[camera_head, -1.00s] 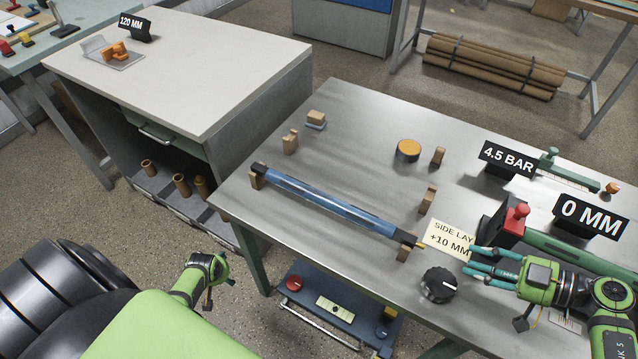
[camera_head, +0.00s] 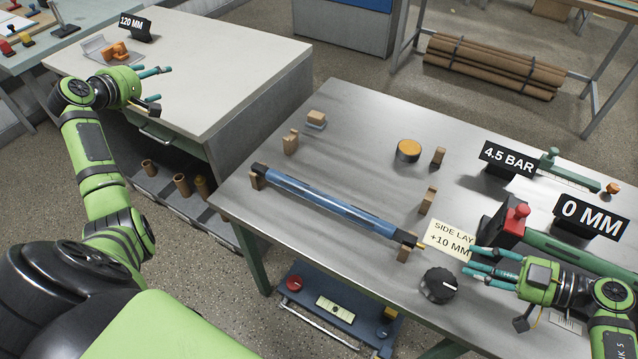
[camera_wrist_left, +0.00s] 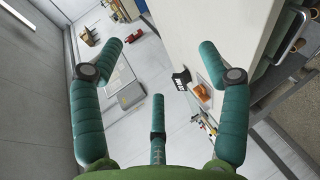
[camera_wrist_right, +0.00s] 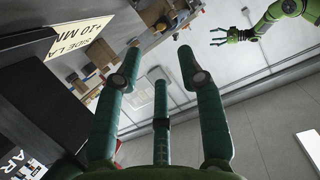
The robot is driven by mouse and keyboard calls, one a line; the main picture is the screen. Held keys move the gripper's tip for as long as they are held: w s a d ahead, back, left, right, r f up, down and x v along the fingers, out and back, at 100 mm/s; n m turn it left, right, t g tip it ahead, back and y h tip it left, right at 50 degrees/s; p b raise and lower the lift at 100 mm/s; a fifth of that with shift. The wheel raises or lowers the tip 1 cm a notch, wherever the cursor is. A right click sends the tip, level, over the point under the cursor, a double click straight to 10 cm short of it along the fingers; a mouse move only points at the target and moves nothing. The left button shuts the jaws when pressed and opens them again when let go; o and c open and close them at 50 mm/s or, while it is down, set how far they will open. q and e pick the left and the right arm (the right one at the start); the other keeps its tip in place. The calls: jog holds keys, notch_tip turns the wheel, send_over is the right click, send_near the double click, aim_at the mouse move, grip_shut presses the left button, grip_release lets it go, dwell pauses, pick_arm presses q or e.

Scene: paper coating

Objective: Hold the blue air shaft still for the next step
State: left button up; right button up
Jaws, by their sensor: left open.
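The blue air shaft (camera_head: 335,205) lies on the steel table, its dark ends resting at small wooden blocks (camera_head: 256,180) and (camera_head: 404,252). No gripper touches it. My left gripper (camera_head: 160,88) is open and empty, above the front left part of the white-topped cabinet, well left of the shaft. In the left wrist view its fingers (camera_wrist_left: 157,62) are spread with nothing between them. My right gripper (camera_head: 472,261) is open and empty at the right of the table, right of the shaft's near end. In the right wrist view its fingers (camera_wrist_right: 158,65) stand apart.
The side lay card (camera_head: 449,240), a black knob (camera_head: 439,286) and a red-button box (camera_head: 511,222) crowd my right gripper. Other wooden blocks (camera_head: 427,200) and an orange-topped disc (camera_head: 408,150) stand behind the shaft. The table's middle is otherwise clear.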

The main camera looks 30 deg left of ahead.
pick_arm(q)
jog(key=d+r+m+t+h, duration=0.2)
jog(key=d+r+m, duration=0.1)
jog(key=r, duration=0.6)
jog(key=d+r+m+t+h, duration=0.1)
jog(key=d+r+m+h, duration=0.2)
jog(key=r, duration=0.6)
jog(key=w+d+f+m+g+h, duration=0.1)
jog(key=w+d+f+m+g, duration=0.1)
jog(key=w+d+m, duration=0.4)
jog(key=w+d+f+m+g, duration=0.1)
jog(key=w+d+f+m, duration=0.15)
jog(key=d, duration=0.55)
jog(key=m+g+y, duration=0.3)
jog(key=m+g, duration=0.8)
jog(key=m, duration=1.4)
send_over(322, 200)
jog(key=s, duration=0.1)
notch_tip(322, 200, down, 27)
jog(key=shift+w+f, duration=0.25)
jog(key=shift+f, duration=1.4)
jog(key=shift+w+f, duration=0.2)
jog(key=shift+f, duration=1.45)
